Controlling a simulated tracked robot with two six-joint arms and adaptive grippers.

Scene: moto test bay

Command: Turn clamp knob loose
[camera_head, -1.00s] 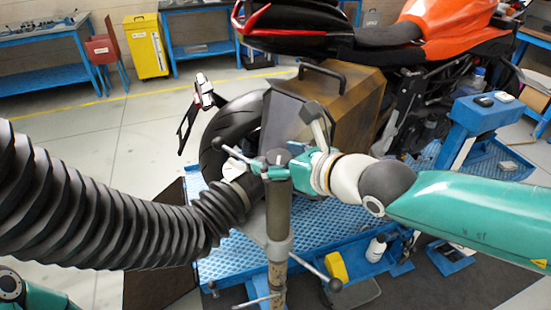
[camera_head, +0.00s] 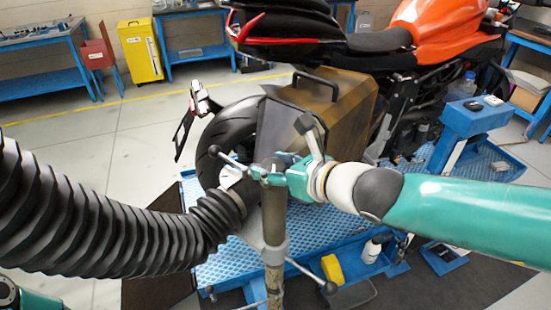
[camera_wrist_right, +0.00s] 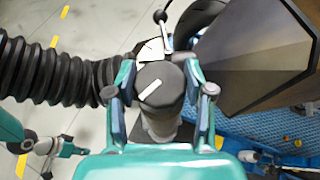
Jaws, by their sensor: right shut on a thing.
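The clamp knob (camera_wrist_right: 160,84) is a dark round cap with a white stripe on top. In the right wrist view the stripe runs diagonally, from lower left to upper right. My right gripper (camera_wrist_right: 158,96) has a finger on each side of the knob and is shut on it. In the head view my right gripper (camera_head: 272,172) is at the top of the upright post (camera_head: 273,222), and the fingers partly hide the knob.
A thick black ribbed hose (camera_head: 100,220) comes in from the left and ends close beside the post. A dark box (camera_head: 330,105) and the rear wheel (camera_head: 225,135) stand just behind. Bar handles (camera_head: 310,274) stick out lower on the post. A blue lift platform (camera_head: 215,265) lies below.

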